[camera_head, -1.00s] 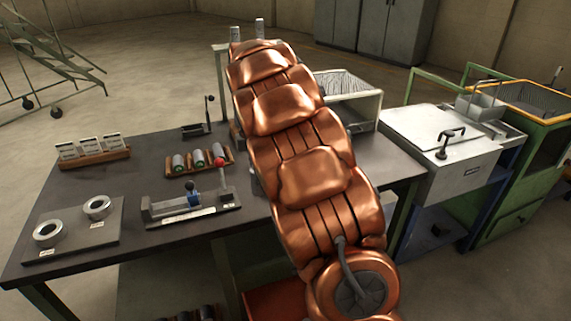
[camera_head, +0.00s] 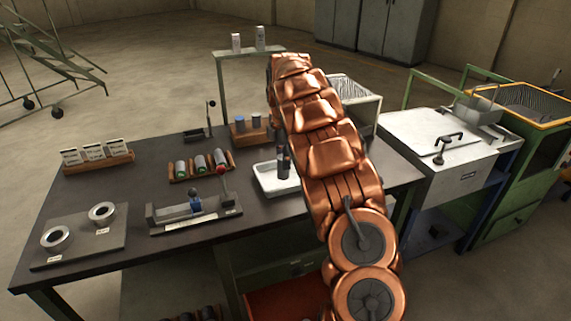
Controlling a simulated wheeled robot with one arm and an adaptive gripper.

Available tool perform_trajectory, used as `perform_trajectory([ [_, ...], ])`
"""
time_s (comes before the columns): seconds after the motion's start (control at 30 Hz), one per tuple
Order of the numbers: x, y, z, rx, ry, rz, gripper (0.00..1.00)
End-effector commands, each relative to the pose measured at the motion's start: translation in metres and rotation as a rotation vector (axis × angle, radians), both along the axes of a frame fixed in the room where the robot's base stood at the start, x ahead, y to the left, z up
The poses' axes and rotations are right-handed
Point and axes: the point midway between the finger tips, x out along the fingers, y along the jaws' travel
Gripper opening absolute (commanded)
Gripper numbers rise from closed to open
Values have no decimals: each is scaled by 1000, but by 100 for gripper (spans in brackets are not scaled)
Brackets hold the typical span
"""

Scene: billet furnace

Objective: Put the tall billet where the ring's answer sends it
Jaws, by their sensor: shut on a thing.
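My copper-coloured arm reaches across the table, and my gripper is hidden behind it. I cannot make out the tall billet for certain. Dark upright pieces (camera_head: 283,163) show at the white tray (camera_head: 265,188), beside the arm's left edge; whether they stand in it or are held above it is unclear. Two metal rings, a left one (camera_head: 56,238) and a right one (camera_head: 102,213), lie on a grey plate (camera_head: 85,245) at the table's left front. Several dark cylinders (camera_head: 200,163) lie in a wooden rack.
A fixture with a red-knobbed lever (camera_head: 195,211) sits at the table's front. Three cards (camera_head: 92,153) stand at the left. Two pale cylinders (camera_head: 248,41) top a green frame behind. A wire basket (camera_head: 358,98), a white lidded box (camera_head: 440,140) and a green bin (camera_head: 520,130) stand right.

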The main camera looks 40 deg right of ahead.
Motion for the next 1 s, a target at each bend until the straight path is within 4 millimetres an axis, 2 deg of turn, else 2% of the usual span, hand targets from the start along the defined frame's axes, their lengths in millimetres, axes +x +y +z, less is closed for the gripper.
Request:
perform_trajectory([
  [0.1,3,-7,0,0,-1,0,0],
  [0.33,4,-11,-3,0,0,-1,0],
  [0.67,4,-11,-33,0,0,-2,0],
  [1.0,5,-10,-38,-1,-2,-1,0],
])
